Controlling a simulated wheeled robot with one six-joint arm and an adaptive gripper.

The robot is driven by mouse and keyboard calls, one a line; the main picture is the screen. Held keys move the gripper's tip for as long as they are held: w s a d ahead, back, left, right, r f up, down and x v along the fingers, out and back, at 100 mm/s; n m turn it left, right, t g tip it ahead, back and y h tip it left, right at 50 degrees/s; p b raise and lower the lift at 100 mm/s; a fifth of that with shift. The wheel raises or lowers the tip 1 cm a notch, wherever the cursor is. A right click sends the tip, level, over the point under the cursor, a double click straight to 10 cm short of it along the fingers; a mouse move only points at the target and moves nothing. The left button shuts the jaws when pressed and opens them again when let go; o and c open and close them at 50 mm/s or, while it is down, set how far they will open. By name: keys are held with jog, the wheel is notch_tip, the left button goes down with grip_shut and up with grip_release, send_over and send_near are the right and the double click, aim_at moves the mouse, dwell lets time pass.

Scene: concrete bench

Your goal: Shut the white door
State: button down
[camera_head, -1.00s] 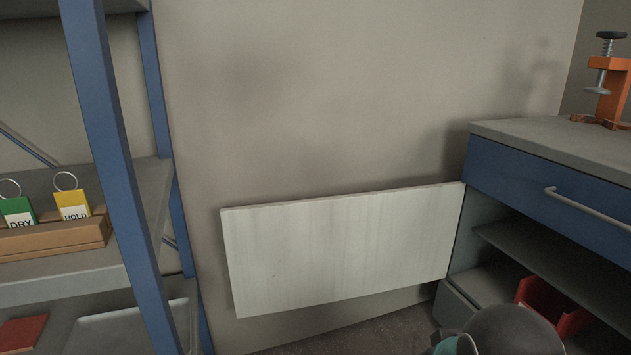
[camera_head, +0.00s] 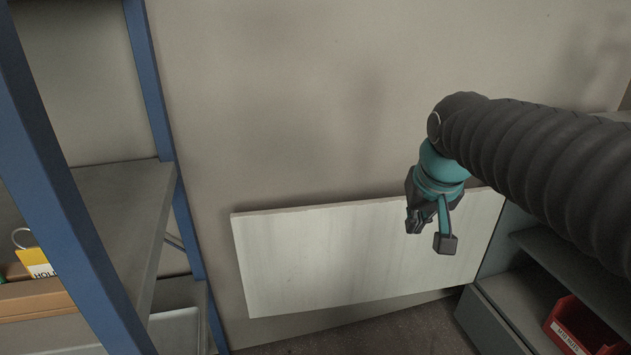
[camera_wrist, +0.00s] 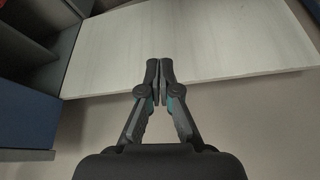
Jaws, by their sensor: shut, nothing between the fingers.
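The white door (camera_head: 330,260) is a flat pale panel in the head view. It reaches left from the open side of the cabinet (camera_head: 500,295), its right end meeting the cabinet, and stands open in front of the wall. My gripper (camera_head: 415,224) is in front of its upper right part in this view; contact cannot be told. In the wrist view the door (camera_wrist: 225,45) spans the upper part, and my gripper's fingertips (camera_wrist: 160,66) are together and empty, overlapping the door in the picture. My arm hides part of the cabinet.
A blue-framed shelf rack (camera_head: 150,90) stands at the left, with a yellow HOLD tag (camera_head: 38,262) on a wooden holder. A red bin (camera_head: 585,328) sits in the cabinet at the lower right. Bare wall (camera_head: 290,100) lies behind the door.

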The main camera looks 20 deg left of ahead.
jog(key=w+a+r+n+g+p, duration=0.15)
jog(key=w+a, duration=0.35)
jog(key=a, duration=0.6)
jog(key=w+a+n+t+p, duration=0.1)
jog(key=w+a+p, duration=0.3)
jog(key=a, duration=0.7)
jog(key=shift+g, duration=0.25)
jog(key=x, duration=0.3)
jog(key=b+x, duration=0.1)
jog(key=x, duration=0.2)
jog(key=w+x, duration=0.1)
jog(key=x, duration=0.2)
jog(key=shift+a+f, duration=0.1)
